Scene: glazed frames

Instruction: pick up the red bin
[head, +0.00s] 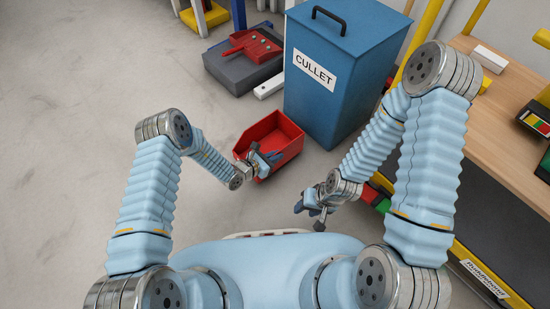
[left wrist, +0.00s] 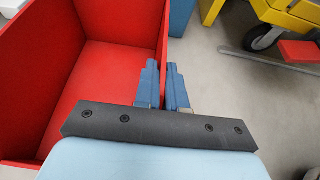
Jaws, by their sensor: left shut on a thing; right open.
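The red bin (head: 288,153) is an open-topped box at floor level, upright, beside the blue cullet container. My left gripper (head: 264,160) is at the bin's near edge, shut on its wall. In the left wrist view, the bin (left wrist: 35,85) fills the left side, and the fingers of my left gripper (left wrist: 163,88) stand on either side of its right wall. The bin looks empty where its inside shows. I cannot tell whether its base touches the floor. My right gripper (head: 312,207) is open and empty, right of and nearer than the bin.
The tall blue container (head: 330,85) marked CULLET, with a black lid handle, stands close behind the bin. A grey box (head: 240,72) with a red piece on top lies further back. A wooden workbench (head: 500,110) is at the right. The floor (head: 70,110) at left is clear.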

